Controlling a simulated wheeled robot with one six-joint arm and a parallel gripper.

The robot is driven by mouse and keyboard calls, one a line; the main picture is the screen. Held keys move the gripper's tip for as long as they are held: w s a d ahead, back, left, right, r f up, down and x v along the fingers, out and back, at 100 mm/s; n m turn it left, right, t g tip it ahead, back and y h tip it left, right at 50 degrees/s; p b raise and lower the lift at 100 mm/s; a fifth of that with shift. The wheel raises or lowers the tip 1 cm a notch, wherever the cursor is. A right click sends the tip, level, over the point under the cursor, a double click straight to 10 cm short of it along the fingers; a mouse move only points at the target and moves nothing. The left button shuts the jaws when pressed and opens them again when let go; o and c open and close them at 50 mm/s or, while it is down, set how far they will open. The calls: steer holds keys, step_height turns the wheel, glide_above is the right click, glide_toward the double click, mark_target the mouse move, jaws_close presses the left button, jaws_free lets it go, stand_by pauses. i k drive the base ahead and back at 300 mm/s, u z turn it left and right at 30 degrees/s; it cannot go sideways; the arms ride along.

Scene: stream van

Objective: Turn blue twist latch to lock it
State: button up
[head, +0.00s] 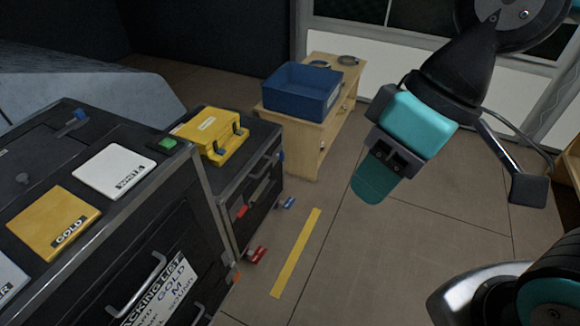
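I see several small blue parts and cannot tell for sure which is the twist latch. One blue piece (80,115) stands on top of the large black case (150,235) at the left. Another blue part (282,156) is on the right side of the smaller black case (262,190). A third blue tab (288,203) is low by that case, near the floor. The turn of each is too small to read. My gripper (372,187) hangs in the air at right of centre, over the floor, apart from all of them. Its fingers overlap in this view, and I see nothing held.
A yellow box (218,137) sits on the smaller case. Gold (55,222) and white (113,170) panels lie on the large case. A wooden bench (325,130) holds a blue bin (302,92). Red tabs (257,255) stick out low. Floor around the yellow strip (297,252) is clear.

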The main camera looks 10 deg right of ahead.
mark_target(281, 155)
steer(key=u, duration=0.05)
steer(key=k, duration=0.9)
steer(key=z, duration=0.95)
steer(key=i, duration=1.35)
steer(key=u, duration=0.4)
steer(key=i, duration=0.6)
steer(key=u, duration=0.55)
